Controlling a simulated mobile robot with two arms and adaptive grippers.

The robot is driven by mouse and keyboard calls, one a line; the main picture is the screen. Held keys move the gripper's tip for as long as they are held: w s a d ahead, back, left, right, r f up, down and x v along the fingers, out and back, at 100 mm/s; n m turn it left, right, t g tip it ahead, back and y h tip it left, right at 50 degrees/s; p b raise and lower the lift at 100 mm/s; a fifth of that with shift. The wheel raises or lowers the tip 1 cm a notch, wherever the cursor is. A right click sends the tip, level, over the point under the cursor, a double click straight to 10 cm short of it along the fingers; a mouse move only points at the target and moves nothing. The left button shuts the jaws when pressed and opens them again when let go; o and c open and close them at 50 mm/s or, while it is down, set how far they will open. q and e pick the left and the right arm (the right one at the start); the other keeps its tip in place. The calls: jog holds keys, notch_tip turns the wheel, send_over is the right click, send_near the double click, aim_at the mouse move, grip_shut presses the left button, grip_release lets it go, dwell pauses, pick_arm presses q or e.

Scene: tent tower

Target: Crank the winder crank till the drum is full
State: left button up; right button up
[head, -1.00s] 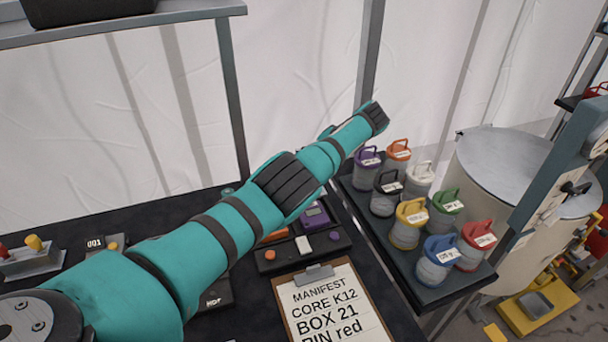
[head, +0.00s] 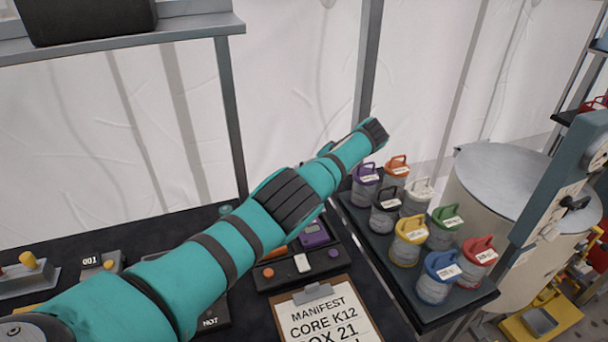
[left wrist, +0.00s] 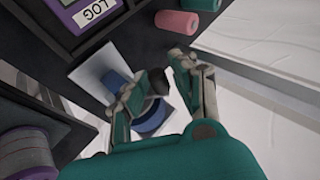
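My left arm crosses the head view from lower left to the upper middle, and its gripper is hidden beyond the arm's far end. In the left wrist view my left gripper (left wrist: 170,72) has its two fingers apart. A small dark piece, possibly the crank's knob, lies by the left finger's tip; I cannot tell whether they touch. Behind the fingers are a blue round part (left wrist: 152,118), possibly the winder's drum, and a blue cylinder (left wrist: 115,85) over a pale plate. How full the drum is cannot be told. My right gripper is in neither view.
A dark rack of several coloured-lid canisters (head: 410,240) stands right of the arm. A manifest clipboard (head: 322,318) lies on the dark bench. A purple LOG box (left wrist: 88,12) and a pink roll (left wrist: 176,22) are near the left gripper. A large pale barrel (head: 500,190) stands at right.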

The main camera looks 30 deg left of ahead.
pick_arm(q)
jog(key=r, duration=0.9)
jog(key=shift+s+r, duration=0.15)
jog(key=shift+s, duration=0.05)
jog(key=shift+w+r, duration=0.15)
jog(key=shift+w, duration=0.2)
jog(key=shift+s+r, duration=0.2)
